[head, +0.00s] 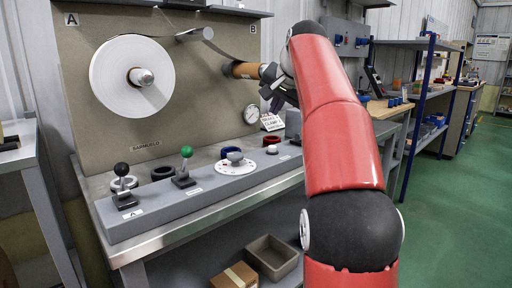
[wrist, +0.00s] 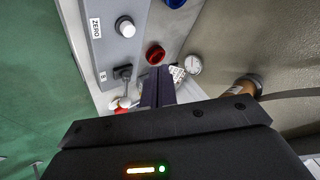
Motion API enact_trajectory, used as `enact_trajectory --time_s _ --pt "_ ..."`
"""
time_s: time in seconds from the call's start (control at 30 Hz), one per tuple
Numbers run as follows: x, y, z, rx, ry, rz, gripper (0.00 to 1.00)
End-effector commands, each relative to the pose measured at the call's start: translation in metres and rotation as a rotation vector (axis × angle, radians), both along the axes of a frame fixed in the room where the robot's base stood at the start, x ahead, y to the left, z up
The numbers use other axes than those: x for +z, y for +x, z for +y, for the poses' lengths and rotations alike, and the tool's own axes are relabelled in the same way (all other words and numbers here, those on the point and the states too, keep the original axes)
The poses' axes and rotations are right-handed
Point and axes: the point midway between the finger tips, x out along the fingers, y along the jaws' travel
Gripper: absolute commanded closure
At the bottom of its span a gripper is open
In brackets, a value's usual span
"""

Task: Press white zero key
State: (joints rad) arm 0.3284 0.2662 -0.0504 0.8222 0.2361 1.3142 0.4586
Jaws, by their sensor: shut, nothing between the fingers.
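The white zero key (wrist: 125,26) is a round white button on the grey control strip, at the upper left in the wrist view, beside a ZERO label (wrist: 95,28). In the head view the small white key (head: 272,149) sits near the right part of the strip, just right of the white dial. My gripper (wrist: 158,72) is shut and empty, its dark fingers showing in the middle of the wrist view, apart from the key. In the head view my gripper (head: 272,102) is partly visible beyond my red arm, above the bench and higher than the key.
A red ring (wrist: 155,54) and a blue ring (wrist: 175,3) lie beside the strip. A black switch (wrist: 122,72), a hanging tag (wrist: 177,73) and a gauge (wrist: 193,64) are near my fingers.

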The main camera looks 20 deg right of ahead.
Motion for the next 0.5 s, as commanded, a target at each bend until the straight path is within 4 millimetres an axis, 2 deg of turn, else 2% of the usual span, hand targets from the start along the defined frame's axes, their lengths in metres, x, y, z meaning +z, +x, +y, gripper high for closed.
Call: enact_trajectory --time_s 0.1,0.2,0.5 --pt "0.005 0.012 -0.014 -0.03 0.017 -0.018 1.0" --pt "0.007 0.017 -0.02 -0.042 0.025 -0.027 1.0" --pt "0.008 0.019 -0.022 -0.047 0.03 -0.032 1.0"
